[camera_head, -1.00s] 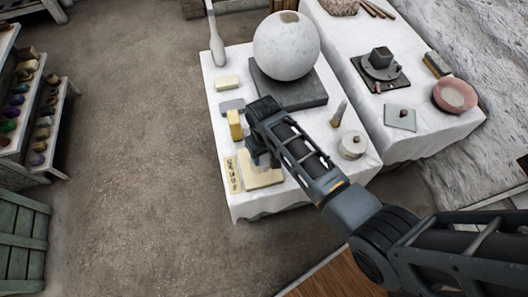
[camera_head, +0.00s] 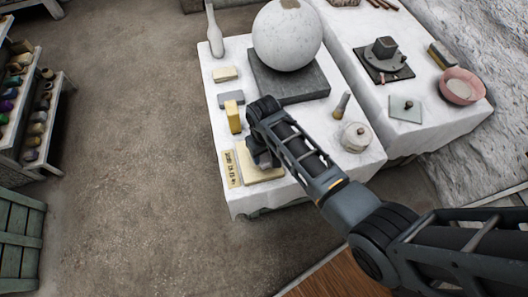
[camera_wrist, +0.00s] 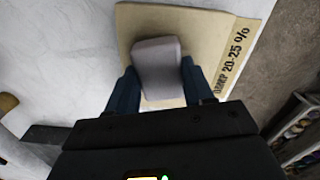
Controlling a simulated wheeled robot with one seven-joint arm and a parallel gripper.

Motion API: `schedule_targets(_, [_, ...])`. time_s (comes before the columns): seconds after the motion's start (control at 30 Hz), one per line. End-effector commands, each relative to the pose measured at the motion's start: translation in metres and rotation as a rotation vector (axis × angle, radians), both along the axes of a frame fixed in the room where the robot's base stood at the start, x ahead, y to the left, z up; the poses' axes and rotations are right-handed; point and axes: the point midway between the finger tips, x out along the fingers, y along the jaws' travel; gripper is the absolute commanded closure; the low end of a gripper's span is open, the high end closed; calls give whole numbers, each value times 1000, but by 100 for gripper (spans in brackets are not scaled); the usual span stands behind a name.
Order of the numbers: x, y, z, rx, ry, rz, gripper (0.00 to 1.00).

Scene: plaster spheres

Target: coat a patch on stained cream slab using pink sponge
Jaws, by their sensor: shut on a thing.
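The cream slab (camera_head: 262,175) lies flat near the front left corner of the white-covered table, partly hidden by my arm. In the wrist view the slab (camera_wrist: 188,22) fills the upper middle. My gripper (camera_wrist: 158,84) is shut on a dull greyish-pink sponge (camera_wrist: 157,62), with one dark finger on each side. The sponge is over the slab; I cannot tell whether it touches. No stain or coating shows clearly on the visible slab. In the head view my gripper (camera_head: 264,158) is above the slab and the sponge is hidden.
A lettered strip (camera_head: 231,169) lies along the slab's left side. Behind stand a yellow block (camera_head: 233,117), a grey block (camera_head: 231,99) and a large plaster sphere (camera_head: 287,35) on a dark plinth (camera_head: 288,87).

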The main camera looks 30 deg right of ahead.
Motion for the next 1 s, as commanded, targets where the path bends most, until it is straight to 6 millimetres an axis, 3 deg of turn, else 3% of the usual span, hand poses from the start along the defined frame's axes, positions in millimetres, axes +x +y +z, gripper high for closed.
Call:
schedule_targets(0.6, [0, 0, -6, 0, 0, 0, 82])
schedule_targets(1.0, [14, -1, -6, 0, 0, 0, 82])
